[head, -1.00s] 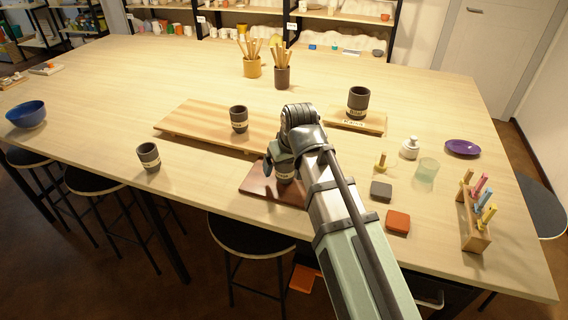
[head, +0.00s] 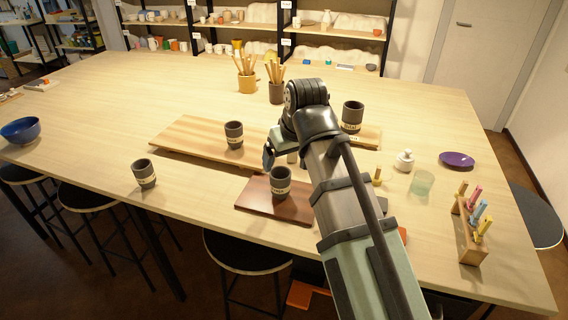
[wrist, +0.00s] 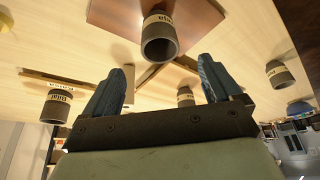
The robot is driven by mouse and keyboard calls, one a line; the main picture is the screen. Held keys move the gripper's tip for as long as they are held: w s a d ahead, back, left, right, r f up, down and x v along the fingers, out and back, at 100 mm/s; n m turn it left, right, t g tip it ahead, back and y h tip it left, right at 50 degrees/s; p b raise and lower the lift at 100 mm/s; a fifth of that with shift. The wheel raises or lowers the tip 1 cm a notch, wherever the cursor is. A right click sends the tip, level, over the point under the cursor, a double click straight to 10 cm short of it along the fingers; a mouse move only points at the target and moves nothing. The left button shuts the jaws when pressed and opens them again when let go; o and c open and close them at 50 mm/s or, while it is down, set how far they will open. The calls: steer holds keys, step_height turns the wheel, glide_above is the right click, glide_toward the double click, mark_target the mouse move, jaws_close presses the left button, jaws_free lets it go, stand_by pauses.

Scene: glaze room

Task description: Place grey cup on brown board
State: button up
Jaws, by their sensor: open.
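A dark grey cup (head: 280,181) with a pale lettered band stands upright on the reddish-brown board (head: 249,205) near the table's front edge. In the wrist view the cup (wrist: 160,42) shows on the brown board (wrist: 112,14), beyond the fingertips and apart from them. My gripper (head: 269,152) is above and behind the cup in the head view, partly hidden by my arm. In the wrist view my gripper (wrist: 160,80) has its two blue fingers wide apart with nothing between them.
Similar cups stand on the long light board (head: 185,133), on a small board at right and on the bare table (head: 145,173). A blue bowl (head: 20,131), brush pots (head: 247,84), a white bottle (head: 404,160), a glass (head: 421,183) and a tool rack (head: 468,238) stand around.

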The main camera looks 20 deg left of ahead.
steer(key=shift+s+d+r, duration=0.15)
steer(key=shift+d+r, duration=0.05)
steer(key=shift+r, duration=0.35)
